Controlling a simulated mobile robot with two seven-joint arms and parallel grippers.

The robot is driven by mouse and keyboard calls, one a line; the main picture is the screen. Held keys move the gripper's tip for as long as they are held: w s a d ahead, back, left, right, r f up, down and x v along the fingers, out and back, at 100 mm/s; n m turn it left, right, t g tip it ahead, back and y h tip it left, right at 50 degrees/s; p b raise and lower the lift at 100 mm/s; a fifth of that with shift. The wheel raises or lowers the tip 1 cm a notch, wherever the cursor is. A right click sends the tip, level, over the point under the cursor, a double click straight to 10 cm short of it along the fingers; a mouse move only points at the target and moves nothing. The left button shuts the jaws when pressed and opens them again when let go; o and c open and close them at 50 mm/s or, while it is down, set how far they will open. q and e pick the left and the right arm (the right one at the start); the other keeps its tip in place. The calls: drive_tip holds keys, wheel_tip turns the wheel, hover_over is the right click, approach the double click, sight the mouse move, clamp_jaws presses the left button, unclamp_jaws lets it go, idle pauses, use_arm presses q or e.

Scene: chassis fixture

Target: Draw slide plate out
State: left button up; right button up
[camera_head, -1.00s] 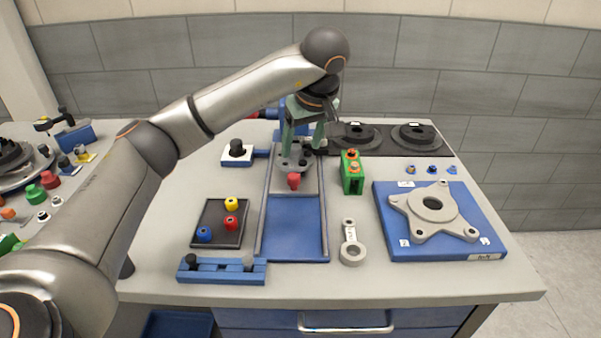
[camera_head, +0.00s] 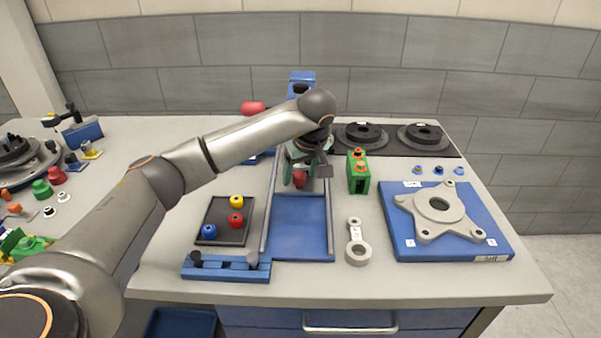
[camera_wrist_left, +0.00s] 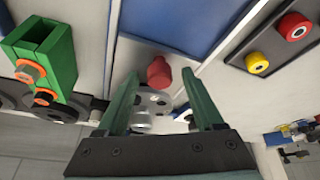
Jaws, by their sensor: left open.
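The slide plate (camera_wrist_left: 136,60) is a light grey plate in the blue-floored slide tray (camera_head: 299,228), at the tray's far end. Its red knob (camera_head: 299,180) stands near the plate's front edge and also shows in the left wrist view (camera_wrist_left: 158,72). My left gripper (camera_head: 302,176) is low over the plate at the knob. In the left wrist view its green fingers (camera_wrist_left: 158,78) are open, with the knob showing between their tips. I cannot tell whether they touch it. My arm hides much of the plate in the head view. My right gripper is not in view.
A green block (camera_head: 358,174) stands close to the right of the tray. A dark tray (camera_head: 212,232) with coloured pegs lies left, a blue bar fixture (camera_head: 226,268) at front left. A grey link (camera_head: 357,249) and a blue base (camera_head: 484,238) lie right. The tray's front half is empty.

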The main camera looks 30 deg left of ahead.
use_arm(q)
clamp_jaws()
idle(0.4)
idle(0.9)
